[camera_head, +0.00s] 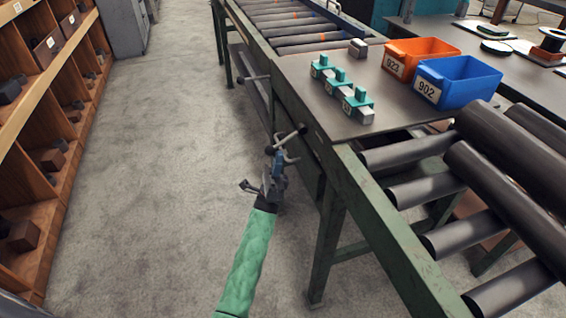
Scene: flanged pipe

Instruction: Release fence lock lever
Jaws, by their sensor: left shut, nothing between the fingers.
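A lever with a pale bar and dark ball ends (290,137) sticks out from the side of the green bench frame, left of the tabletop. My left gripper (281,155), on a green-sleeved arm from the bottom, is just below this lever, close to its lower ball end. I cannot tell whether they touch. The gripper is shut with nothing in it. A second, similar lever (254,78) sticks out farther back along the frame. I cannot tell from the picture which one locks the fence. My right gripper is not in view.
The tabletop (330,105) carries teal-and-grey blocks (344,90), an orange bin (422,55) and a blue bin (460,80). Rollers and dark pipes (500,190) lie at the right. Wooden shelves (45,100) line the left. The grey floor between is clear.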

